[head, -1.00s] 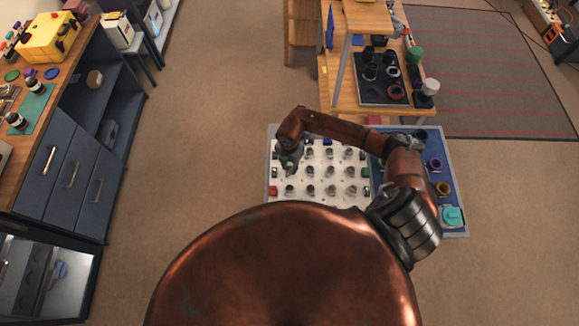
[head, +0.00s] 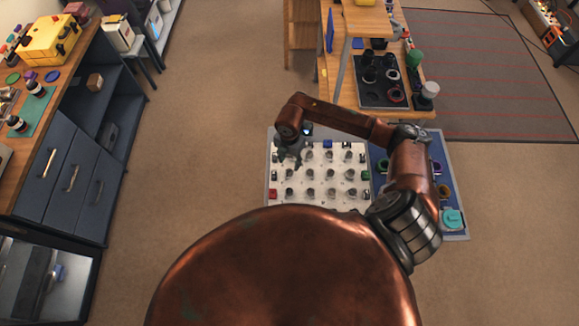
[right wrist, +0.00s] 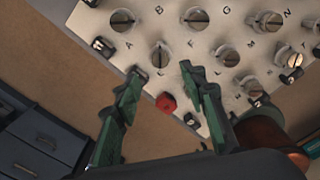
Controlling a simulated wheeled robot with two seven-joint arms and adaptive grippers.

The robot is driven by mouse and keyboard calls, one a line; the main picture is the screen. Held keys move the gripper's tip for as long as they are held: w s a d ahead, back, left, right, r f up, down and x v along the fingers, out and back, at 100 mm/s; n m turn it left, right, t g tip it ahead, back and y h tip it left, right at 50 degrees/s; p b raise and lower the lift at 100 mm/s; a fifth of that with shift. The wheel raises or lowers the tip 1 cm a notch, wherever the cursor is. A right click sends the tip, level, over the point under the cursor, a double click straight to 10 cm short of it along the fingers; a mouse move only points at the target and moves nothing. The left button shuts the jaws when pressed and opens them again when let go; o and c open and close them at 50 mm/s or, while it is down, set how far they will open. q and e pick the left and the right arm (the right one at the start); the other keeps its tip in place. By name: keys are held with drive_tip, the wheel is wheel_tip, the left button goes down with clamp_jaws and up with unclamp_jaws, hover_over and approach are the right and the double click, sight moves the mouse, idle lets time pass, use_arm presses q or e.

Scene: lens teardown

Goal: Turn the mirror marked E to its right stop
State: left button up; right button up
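In the right wrist view, dark letters stand between the metal mounts. My right gripper (right wrist: 162,72) is open, with green-padded fingers. A slotted round mount (right wrist: 160,57) shows between and just beyond its tips; I see no contact. In the head view the right gripper (head: 289,156) is over the board's upper left part. My left gripper is not in view.
A red block (right wrist: 166,102) and black blocks (right wrist: 103,44) sit along the board's edge. To its right is a blue area (head: 447,192) with coloured rings and a teal object (head: 452,219). A shelf with a dark tray (head: 384,97) stands behind.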

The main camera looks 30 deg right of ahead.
drive_tip(key=shift+r, duration=2.15)
